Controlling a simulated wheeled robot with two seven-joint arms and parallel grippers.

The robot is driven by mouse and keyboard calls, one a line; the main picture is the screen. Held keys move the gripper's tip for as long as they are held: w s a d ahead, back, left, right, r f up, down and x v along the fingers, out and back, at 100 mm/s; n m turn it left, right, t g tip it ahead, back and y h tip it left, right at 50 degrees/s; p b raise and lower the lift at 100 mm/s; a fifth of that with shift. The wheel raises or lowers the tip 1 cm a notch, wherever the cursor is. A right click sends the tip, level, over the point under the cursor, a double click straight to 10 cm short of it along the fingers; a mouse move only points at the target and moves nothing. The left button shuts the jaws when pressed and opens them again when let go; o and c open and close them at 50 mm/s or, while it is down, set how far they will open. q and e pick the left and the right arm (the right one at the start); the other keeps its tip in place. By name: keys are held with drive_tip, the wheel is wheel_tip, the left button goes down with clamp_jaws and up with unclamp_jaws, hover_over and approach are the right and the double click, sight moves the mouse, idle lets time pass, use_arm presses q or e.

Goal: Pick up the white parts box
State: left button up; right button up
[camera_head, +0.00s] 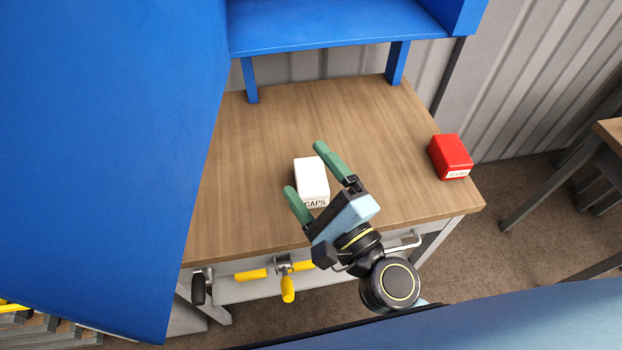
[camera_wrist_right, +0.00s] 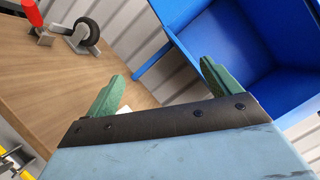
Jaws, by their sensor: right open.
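The white parts box (camera_head: 311,176), with "CAPS" on its front, sits on the wooden workbench (camera_head: 270,130) near the middle. My right gripper (camera_head: 304,168) is open, with one green finger to each side of the box in the head view. I cannot tell whether the fingers touch it or are above it. In the right wrist view my right gripper (camera_wrist_right: 158,82) shows both green fingers spread apart. A small white patch beside the left finger is probably the box, mostly hidden by the gripper body. My left gripper is not in view.
A red box (camera_head: 451,157) stands at the bench's right edge. A blue shelf (camera_head: 335,25) stands over the back, and a large blue panel (camera_head: 100,150) covers the left. Yellow-handled tools (camera_head: 287,287) hang at the front. A caster wheel (camera_wrist_right: 86,36) shows in the wrist view.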

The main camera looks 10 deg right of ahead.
wheel_tip(320, 180, down, 3)
drive_tip(key=w+d+m+h, duration=0.25)
drive_tip(key=m+h, duration=0.35)
drive_tip(key=m, duration=0.4)
drive_tip(key=m+g+h, duration=0.3)
drive_tip(key=m+g, duration=0.1)
drive_tip(key=m, duration=0.3)
approach(312, 179)
drive_tip(key=shift+m+g, duration=0.3)
drive_tip(key=shift+g, duration=0.1)
drive_tip(key=x, duration=0.4)
drive_tip(key=b+x, duration=0.1)
drive_tip(key=shift+w+d+r, duration=0.1)
drive_tip(key=shift+w+d, duration=0.1)
drive_tip(key=shift+w, duration=0.25)
drive_tip(key=shift+a+b+x, duration=0.1)
drive_tip(key=shift+b+x, duration=0.2)
drive_tip(key=shift+x, duration=1.1)
drive_tip(key=shift+a+b+x, duration=0.15)
drive_tip(key=shift+b+x, duration=0.1)
drive_tip(key=shift+x, duration=1.15)
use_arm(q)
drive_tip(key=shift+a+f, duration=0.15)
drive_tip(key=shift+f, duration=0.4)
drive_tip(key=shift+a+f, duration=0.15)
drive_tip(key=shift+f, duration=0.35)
use_arm(e)
drive_tip(key=shift+r, duration=0.1)
drive_tip(key=c, duration=1.3)
